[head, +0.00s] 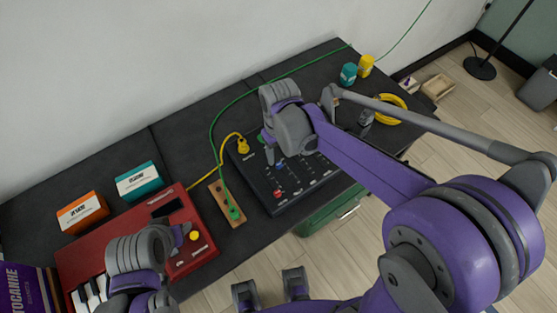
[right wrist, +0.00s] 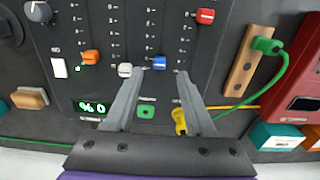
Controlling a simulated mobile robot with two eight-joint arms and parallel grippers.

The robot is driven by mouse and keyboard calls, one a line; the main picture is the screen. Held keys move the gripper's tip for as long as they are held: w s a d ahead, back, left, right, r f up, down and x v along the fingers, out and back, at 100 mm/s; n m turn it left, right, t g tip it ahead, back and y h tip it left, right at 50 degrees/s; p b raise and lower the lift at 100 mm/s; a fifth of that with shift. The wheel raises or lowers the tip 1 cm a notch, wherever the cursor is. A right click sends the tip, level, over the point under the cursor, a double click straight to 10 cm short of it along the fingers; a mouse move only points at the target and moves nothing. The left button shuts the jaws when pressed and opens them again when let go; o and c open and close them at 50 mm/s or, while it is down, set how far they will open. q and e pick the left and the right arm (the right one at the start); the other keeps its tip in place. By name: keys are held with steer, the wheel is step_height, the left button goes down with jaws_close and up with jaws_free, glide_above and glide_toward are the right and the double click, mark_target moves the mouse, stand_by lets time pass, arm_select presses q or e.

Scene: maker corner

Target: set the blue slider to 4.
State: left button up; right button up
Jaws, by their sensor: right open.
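The blue slider (right wrist: 159,63) is a blue cap on the black panel (right wrist: 220,65) in the right wrist view. It sits near the lower end of its slot there, beside a scale too small to read. In the head view the blue slider (head: 281,166) shows small on the panel. My right gripper (right wrist: 161,74) is open. Its fingertips lie either side of the blue cap, with a gap on both sides; contact is not visible. A green display (right wrist: 93,107) shows inverted digits, seemingly 0 %. My left gripper (head: 178,235) is over the red keyboard, its jaws unclear.
A white slider (right wrist: 124,70) sits close to the left finger. An orange slider (right wrist: 90,57) and a red slider (right wrist: 206,16) are farther off. A yellow plug (right wrist: 180,121) stands beside the right finger. A wooden strip (head: 227,203) with a green plug lies beside the panel.

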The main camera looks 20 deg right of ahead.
mark_target(279, 164)
steer(key=shift+f, duration=2.35)
steer(key=shift+c, duration=0.2)
jaws_close()
